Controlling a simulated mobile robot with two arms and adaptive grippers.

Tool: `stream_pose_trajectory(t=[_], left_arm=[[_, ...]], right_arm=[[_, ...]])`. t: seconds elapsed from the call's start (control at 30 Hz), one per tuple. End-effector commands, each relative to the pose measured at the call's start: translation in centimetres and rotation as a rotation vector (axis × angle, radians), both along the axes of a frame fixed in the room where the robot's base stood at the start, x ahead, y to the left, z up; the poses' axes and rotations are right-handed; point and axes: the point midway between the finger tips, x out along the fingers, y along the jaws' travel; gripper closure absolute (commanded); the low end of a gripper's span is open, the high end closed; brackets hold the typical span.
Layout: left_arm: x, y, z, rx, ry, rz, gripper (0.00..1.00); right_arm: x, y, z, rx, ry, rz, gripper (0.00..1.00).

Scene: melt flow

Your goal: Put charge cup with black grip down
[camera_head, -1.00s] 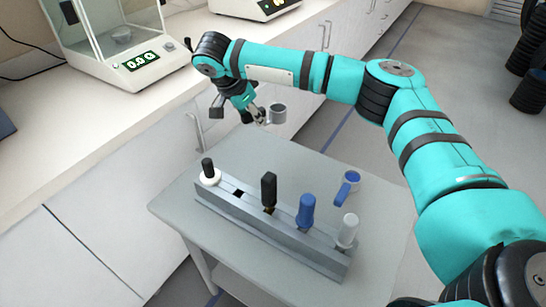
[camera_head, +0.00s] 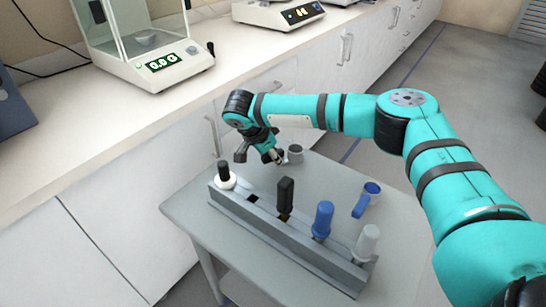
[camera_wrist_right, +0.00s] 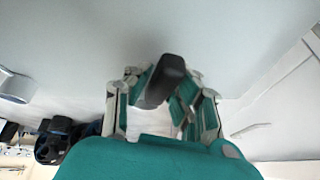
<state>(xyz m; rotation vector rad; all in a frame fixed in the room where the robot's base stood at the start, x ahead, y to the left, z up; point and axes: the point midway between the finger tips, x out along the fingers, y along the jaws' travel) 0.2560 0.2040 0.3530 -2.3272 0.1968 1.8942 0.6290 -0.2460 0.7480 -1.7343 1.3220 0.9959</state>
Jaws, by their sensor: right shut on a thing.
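The charge cup (camera_head: 295,153) is a small grey metal cup at the far end of the grey table. My right gripper (camera_head: 276,157) is beside it on its left and is shut on its black grip. In the right wrist view, the dark grip (camera_wrist_right: 166,80) stands between the fingers of the right gripper (camera_wrist_right: 168,100). The cup is at or just above the tabletop; I cannot tell whether it touches. My left gripper is not in view.
A grey rack (camera_head: 290,242) on the table (camera_head: 185,210) holds several handled tools. The counter on the left carries a glass-sided balance (camera_head: 150,65) and another scale (camera_head: 285,14).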

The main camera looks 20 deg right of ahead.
Motion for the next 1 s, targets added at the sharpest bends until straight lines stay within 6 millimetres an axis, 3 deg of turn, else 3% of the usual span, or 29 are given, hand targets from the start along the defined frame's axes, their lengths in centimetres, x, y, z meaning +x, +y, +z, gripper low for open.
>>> stream_pose_trajectory(t=[0.2,0.23,0.4,0.77,1.0], left_arm=[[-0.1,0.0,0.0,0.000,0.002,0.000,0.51],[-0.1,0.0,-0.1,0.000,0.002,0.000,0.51],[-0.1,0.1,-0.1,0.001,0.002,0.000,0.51],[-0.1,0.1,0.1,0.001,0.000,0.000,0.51],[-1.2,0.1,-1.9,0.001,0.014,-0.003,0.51]], right_arm=[[0.0,0.0,0.0,0.002,0.001,0.001,1.00],[0.0,0.0,-0.1,0.002,0.002,0.001,0.79],[0.0,0.0,0.0,0.001,0.001,0.001,0.58],[-0.1,0.3,0.7,0.003,-0.001,0.002,0.58],[-0.8,2.2,4.7,0.003,-0.002,0.004,0.58]])
